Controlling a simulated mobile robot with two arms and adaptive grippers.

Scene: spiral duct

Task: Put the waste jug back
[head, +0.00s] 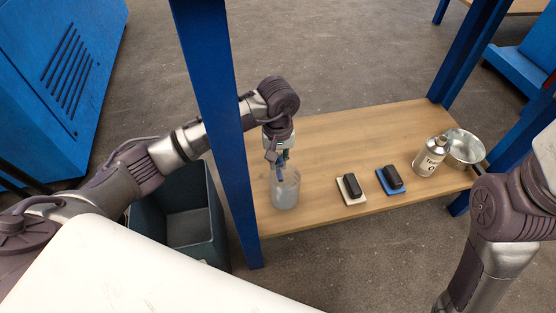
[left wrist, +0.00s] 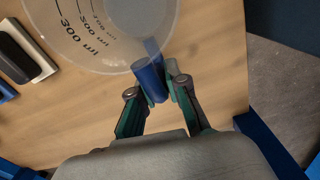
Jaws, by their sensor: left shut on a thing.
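The waste jug (head: 286,192) is a clear, translucent beaker-like vessel at the left end of the wooden shelf. In the left wrist view the jug (left wrist: 95,35) shows black ml marks and a blue handle (left wrist: 152,82). My left gripper (head: 280,161) reaches down beside the blue post to the jug. Its fingers (left wrist: 160,76) are shut on the blue handle. The jug looks upright; I cannot tell if its base touches the shelf. My right gripper is out of view; only the right arm shows.
On the wooden shelf (head: 330,138) are two dark blocks, one on a white pad (head: 350,190) and one on a blue pad (head: 390,181). A labelled can (head: 430,158) and a metal bowl (head: 464,148) stand right. A blue post (head: 218,110) is close to my left arm. A dark bin (head: 190,235) stands left.

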